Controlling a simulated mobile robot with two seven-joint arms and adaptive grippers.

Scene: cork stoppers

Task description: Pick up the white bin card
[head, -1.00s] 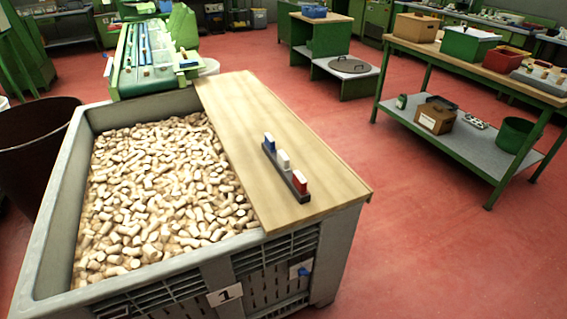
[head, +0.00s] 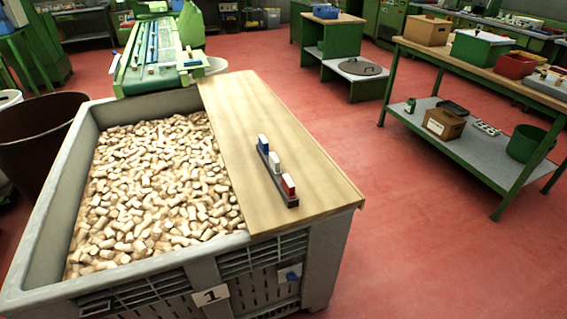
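The white bin card (head: 274,163) stands upright in the middle of a dark narrow holder (head: 292,203). A blue card (head: 263,145) stands behind it toward the far end, and a red card (head: 288,187) stands at the near end. The holder lies on a wooden board (head: 315,190) that covers the right part of a large grey bin (head: 40,235). Neither of my grippers is in the head view.
The open left part of the bin is full of cork stoppers (head: 150,190). A brown tub (head: 38,135) stands to the left. A green machine (head: 155,55) is behind the bin. A workbench (head: 470,150) is at the right, with free red floor (head: 390,240) between.

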